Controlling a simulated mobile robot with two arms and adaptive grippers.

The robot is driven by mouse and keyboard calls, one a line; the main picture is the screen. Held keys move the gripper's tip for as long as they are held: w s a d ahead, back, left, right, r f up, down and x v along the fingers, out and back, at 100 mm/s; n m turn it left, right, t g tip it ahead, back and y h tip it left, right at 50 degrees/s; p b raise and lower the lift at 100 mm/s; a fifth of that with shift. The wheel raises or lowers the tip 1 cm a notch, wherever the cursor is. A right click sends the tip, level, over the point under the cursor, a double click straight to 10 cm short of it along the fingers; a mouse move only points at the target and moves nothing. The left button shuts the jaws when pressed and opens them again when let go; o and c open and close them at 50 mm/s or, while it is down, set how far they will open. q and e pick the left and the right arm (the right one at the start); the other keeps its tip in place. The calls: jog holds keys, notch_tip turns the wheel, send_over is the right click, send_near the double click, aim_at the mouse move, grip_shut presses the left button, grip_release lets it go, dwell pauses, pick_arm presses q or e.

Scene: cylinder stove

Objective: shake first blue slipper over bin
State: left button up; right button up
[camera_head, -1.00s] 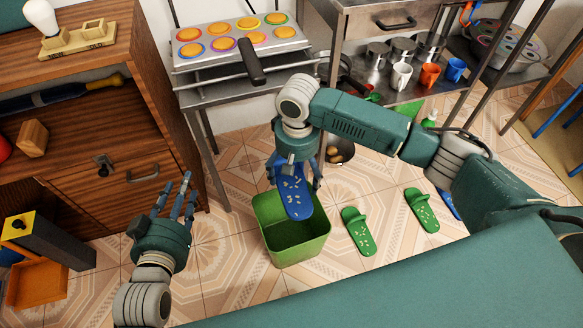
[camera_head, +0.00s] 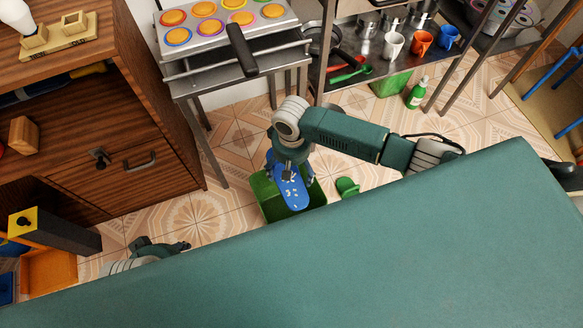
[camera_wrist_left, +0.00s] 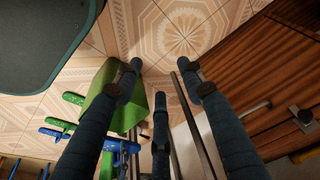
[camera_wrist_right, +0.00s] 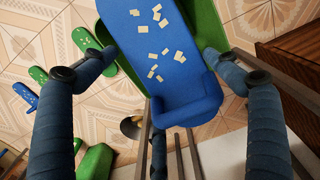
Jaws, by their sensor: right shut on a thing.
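The blue slipper (camera_head: 290,190) hangs over the green bin (camera_head: 267,200), with pale flecks on its sole. My right gripper (camera_head: 288,165) is shut on it. In the right wrist view, the slipper (camera_wrist_right: 158,70) lies between the fingers and its flecks show clearly; the bin (camera_wrist_right: 208,30) is behind it. My left gripper (camera_head: 180,247) is low at the left, partly hidden by my own green body in the head view. In the left wrist view its fingers (camera_wrist_left: 160,85) are spread and empty, with the bin (camera_wrist_left: 125,105) beyond them.
A green slipper (camera_head: 347,187) stands right of the bin; more slippers (camera_wrist_right: 38,75) lie on the floor in the right wrist view. A wooden cabinet (camera_head: 125,175) is at left. A metal stand with a tray (camera_head: 205,45) and a shelf with mugs (camera_head: 421,43) are behind.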

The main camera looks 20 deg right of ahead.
pick_arm(q)
jog(key=b+v, duration=0.2)
jog(key=v, duration=0.3)
pick_arm(e)
jog(key=shift+f, duration=0.7)
jog(key=shift+f+b, duration=0.65)
pick_arm(q)
jog(key=shift+w+d+f+t+h+b, duration=0.15)
jog(key=shift+w+t, duration=0.3)
jog(key=shift+w, duration=0.45)
jog(key=shift+w+d+f+t+h+b, duration=0.1)
jog(key=shift+w+d+t, duration=0.3)
jog(key=shift+w, duration=0.55)
jog(key=shift+w+d+f+t+h+b, duration=0.1)
jog(key=shift+w+t, duration=0.45)
jog(key=shift+w, duration=0.35)
pick_arm(e)
jog(key=shift+f, duration=0.15)
jog(key=r, duration=0.4)
jog(key=shift+w+r, duration=0.2)
jog(key=shift+r, duration=0.2)
jog(key=f, duration=0.4)
jog(key=shift+s+f, duration=0.25)
jog(key=shift+s, duration=0.15)
jog(key=shift+w+f, duration=0.15)
jog(key=shift+w, duration=0.1)
